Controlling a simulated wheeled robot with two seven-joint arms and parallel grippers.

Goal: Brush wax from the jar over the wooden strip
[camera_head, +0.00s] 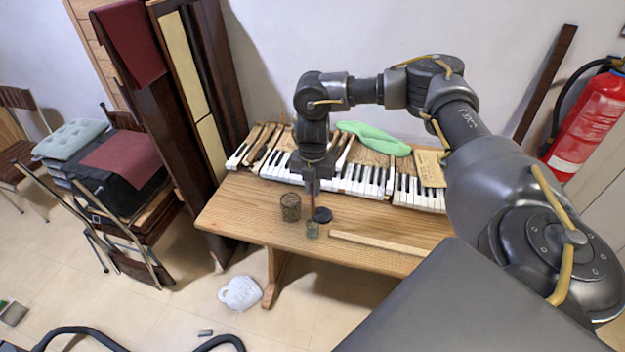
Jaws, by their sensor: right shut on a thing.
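My right gripper (313,182) points down over the wooden table, shut on a thin reddish brush (312,205). The brush hangs upright, its lower end at a small greenish jar (312,230). I cannot tell whether the tip is inside the jar or just above it. A round dark lid (323,215) lies beside the jar. The pale wooden strip (378,244) lies flat to the right of the jar, along the table's front, with nothing on it. My left gripper is not in view.
A brown cork-like tin (291,207) stands left of the jar. Piano keys (350,182), a green cloth (373,139) and a yellowish card (430,168) lie along the back of the table (235,210). A white bag-like thing (239,292) is on the floor.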

